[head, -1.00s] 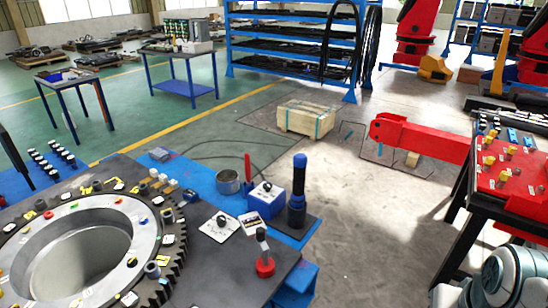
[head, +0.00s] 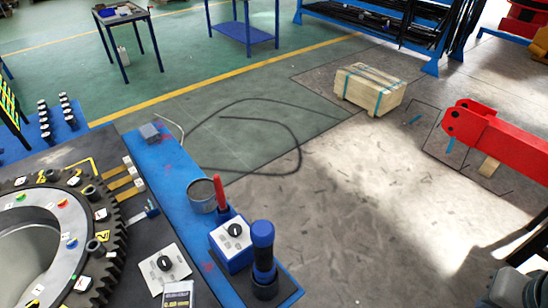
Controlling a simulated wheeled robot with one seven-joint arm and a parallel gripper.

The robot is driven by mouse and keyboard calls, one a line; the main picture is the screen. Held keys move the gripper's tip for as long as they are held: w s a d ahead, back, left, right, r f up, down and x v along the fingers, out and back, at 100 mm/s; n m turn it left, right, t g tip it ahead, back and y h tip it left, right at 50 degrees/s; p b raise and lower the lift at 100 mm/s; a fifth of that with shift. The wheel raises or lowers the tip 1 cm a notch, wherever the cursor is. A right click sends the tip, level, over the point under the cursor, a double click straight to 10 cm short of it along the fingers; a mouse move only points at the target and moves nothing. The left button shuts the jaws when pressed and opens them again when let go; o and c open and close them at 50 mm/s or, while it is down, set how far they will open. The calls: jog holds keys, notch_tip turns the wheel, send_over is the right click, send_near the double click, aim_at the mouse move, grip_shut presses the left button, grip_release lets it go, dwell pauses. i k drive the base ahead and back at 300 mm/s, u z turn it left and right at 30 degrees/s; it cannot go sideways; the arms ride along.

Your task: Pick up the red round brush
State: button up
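The red round-based piece with a dark upright handle, which looks like the red round brush, is not in the current head view; the table corner where it stood is cut off by the bottom edge. A slim red upright handle (head: 220,194) stands on the blue table edge, behind a blue-and-white box with a black knob (head: 232,243); I cannot tell what tool it belongs to. My gripper is not in view; only a grey part of my arm shows at the bottom right.
A blue-topped dark cylinder (head: 263,250) stands at the table corner. A metal cup (head: 201,195) stands behind the box. A large toothed ring (head: 95,215) fills the left. A wooden crate (head: 370,89) and a red beam (head: 500,135) lie beyond open floor.

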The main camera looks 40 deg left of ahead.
aim_at(220, 196)
jog(key=i, duration=2.2)
jog(key=u, duration=3.9)
jog(key=i, duration=1)
